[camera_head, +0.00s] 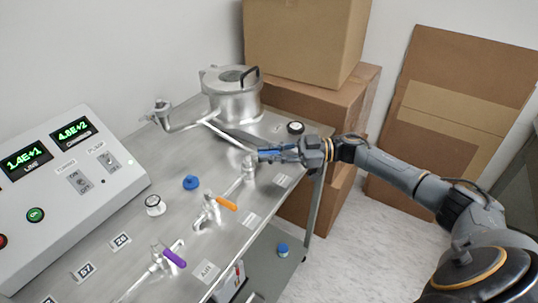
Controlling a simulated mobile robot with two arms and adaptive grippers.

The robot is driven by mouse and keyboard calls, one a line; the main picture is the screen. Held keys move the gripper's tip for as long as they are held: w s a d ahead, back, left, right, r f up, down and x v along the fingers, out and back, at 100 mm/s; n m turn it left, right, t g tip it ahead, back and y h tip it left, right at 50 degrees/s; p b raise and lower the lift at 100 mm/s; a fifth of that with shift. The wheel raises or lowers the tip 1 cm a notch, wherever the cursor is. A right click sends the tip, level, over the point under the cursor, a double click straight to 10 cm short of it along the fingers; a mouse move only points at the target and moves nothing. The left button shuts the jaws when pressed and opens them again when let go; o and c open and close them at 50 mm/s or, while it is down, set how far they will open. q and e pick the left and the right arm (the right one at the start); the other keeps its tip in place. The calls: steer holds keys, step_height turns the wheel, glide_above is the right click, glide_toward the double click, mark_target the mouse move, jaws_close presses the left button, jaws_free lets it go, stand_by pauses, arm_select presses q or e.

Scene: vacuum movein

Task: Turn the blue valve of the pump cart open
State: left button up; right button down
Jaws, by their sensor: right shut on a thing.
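The steel pump cart (224,243) fills the middle of the head view. My right gripper (272,155) reaches in from the right and is shut on the blue valve handle (262,154), at the top of a small metal valve body (249,168). The fingers cover much of the handle, so its exact angle is hard to tell. An orange valve handle (226,203) and a purple valve handle (174,258) sit on other valves nearer the front left. My left gripper is not in view.
A metal chamber (233,95) with a black handle stands behind the valve. The control box (70,175) is at left. A blue cap (190,182) and a white-rimmed gauge (155,204) sit on the top. Cardboard boxes (305,40) stand behind; floor is clear at lower right.

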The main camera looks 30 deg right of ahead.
steer(key=c, duration=1.3)
jaws_free()
steer(key=shift+c, duration=0.2)
steer(key=v, duration=1.2)
